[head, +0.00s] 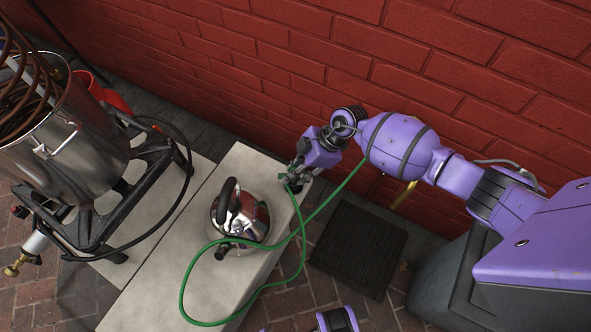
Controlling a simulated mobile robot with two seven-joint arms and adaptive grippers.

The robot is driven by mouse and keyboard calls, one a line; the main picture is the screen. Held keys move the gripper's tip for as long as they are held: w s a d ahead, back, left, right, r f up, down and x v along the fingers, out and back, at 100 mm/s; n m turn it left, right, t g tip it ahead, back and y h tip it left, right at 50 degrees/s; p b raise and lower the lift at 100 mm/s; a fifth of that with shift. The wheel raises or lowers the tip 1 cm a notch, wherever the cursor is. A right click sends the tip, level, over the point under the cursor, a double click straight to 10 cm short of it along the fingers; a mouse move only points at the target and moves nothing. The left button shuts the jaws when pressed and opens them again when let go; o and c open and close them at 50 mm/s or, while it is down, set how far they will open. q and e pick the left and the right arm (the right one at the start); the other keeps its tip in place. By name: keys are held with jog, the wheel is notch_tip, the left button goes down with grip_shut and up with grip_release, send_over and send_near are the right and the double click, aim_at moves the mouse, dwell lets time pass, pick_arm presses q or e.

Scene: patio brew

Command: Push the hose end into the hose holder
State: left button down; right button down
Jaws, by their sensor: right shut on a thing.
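The green hose (305,255) lies in a loop over the concrete bench (160,285) and runs up to the right behind my right arm. My right gripper (293,180) is at the far right corner of the bench, shut on the hose end (285,179). The fingers cover most of the hose end. The hose holder cannot be made out clearly; a dark shape by the fingers is partly hidden, so I cannot tell whether the hose end touches it. My left gripper is not in view.
A steel kettle (240,216) stands on the bench inside the hose's reach. A large steel pot (75,145) sits on a black burner stand (140,165) at left. A red bucket (108,96) is behind it. A brick wall (270,50) closes the back. A dark mat (358,248) lies right of the bench.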

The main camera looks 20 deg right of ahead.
jog(key=c, duration=1.4)
grip_release()
jog(key=v, duration=1.2)
